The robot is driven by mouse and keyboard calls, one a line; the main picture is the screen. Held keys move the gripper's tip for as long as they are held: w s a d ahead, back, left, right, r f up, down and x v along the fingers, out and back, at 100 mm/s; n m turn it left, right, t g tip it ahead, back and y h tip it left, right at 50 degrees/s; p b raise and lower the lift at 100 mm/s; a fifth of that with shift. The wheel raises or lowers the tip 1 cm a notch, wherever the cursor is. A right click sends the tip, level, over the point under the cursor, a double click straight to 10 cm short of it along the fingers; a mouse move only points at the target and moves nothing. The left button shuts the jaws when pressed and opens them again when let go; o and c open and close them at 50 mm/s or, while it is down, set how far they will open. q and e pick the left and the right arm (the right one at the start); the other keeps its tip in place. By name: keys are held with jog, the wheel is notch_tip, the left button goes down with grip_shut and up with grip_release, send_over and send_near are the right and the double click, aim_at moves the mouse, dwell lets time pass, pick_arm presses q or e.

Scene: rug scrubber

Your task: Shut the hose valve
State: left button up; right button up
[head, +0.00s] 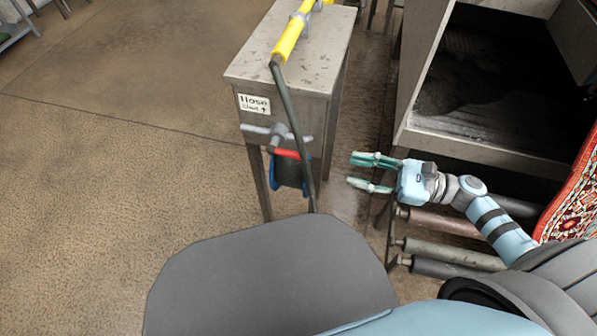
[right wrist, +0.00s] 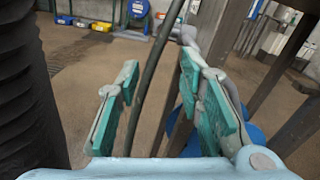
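The hose valve is a grey fitting (head: 278,133) with a red handle (head: 286,153), on the front of a metal stand below a small "Hose" sign (head: 254,104). The red handle lies roughly level. The dark hose (head: 292,115) runs down in front of the fitting. My right gripper (head: 351,170) is open and empty, to the right of the valve and apart from it, fingers pointing left. In the right wrist view the hose (right wrist: 152,75) shows between the open fingers, and a grey pipe piece (right wrist: 188,38) shows beyond the right finger. My left gripper is out of view.
A yellow spray wand (head: 290,38) lies on the stand's top (head: 325,50). A blue reel (head: 289,172) sits under the valve. Rollers (head: 455,250) and a patterned rug (head: 577,190) are at the right, below and beside an open metal housing (head: 480,140).

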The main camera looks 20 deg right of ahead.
aim_at(299, 153)
jog(key=x, duration=1.4)
jog(key=shift+d+r, duration=0.1)
jog(key=shift+r, duration=0.05)
jog(key=shift+c, duration=0.3)
grip_shut()
